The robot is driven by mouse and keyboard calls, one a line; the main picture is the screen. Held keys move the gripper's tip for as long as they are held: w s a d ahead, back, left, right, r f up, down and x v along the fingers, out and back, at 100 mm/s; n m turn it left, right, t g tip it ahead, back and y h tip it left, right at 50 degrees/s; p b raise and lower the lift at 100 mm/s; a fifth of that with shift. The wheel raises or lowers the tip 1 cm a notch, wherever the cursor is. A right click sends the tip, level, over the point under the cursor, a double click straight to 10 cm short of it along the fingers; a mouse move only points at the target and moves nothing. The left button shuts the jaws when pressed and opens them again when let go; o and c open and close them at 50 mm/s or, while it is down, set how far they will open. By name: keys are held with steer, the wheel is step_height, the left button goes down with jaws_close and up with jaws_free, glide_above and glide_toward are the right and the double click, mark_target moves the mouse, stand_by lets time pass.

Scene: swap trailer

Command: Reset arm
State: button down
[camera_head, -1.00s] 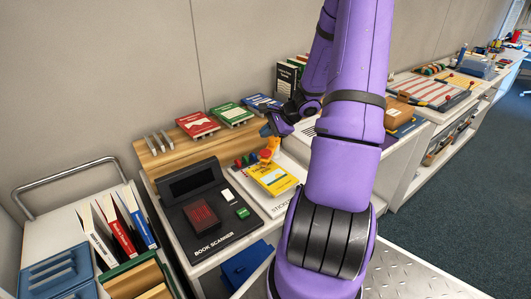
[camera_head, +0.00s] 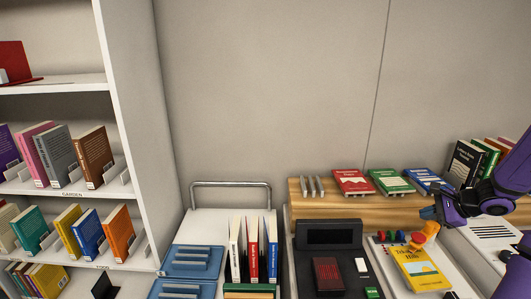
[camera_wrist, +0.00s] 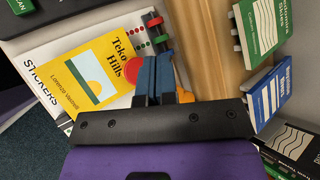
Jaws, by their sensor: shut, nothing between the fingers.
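My gripper (camera_head: 430,213) is at the right of the head view, above the counter, with the purple arm reaching in from the right edge. In the wrist view the blue fingers of my gripper (camera_wrist: 156,76) are together and hold nothing. Beneath them lies the yellow book "Teko Hills" (camera_wrist: 92,72) on a white stickers sheet (camera_wrist: 45,45). The yellow book also shows in the head view (camera_head: 420,270), just below the gripper. An orange and red object (camera_head: 429,231) stands by the book, close to the fingertips; whether they touch I cannot tell.
A black book scanner (camera_head: 331,262) sits left of the yellow book. Red (camera_head: 352,182), green (camera_head: 391,181) and blue (camera_head: 425,178) books lie on a wooden ledge (camera_head: 300,210) behind. A cart (camera_head: 215,222) with upright books and a bookshelf (camera_head: 120,110) stand at left.

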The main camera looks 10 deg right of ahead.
steer(key=s+a+r+n+g, duration=0.2)
steer(key=a+r+n+g, duration=0.2)
steer(key=a+r+n, duration=1.15)
steer(key=s+a+r+n+t+h, duration=0.1)
steer(key=s+a+r+n+h, duration=0.3)
steer(key=s+a+r, duration=0.8)
steer(key=s+a+n, duration=0.2)
steer(key=s+a, duration=0.1)
steer(key=s, duration=0.1)
steer(key=shift+r, duration=0.25)
steer(key=shift+s+d, duration=0.1)
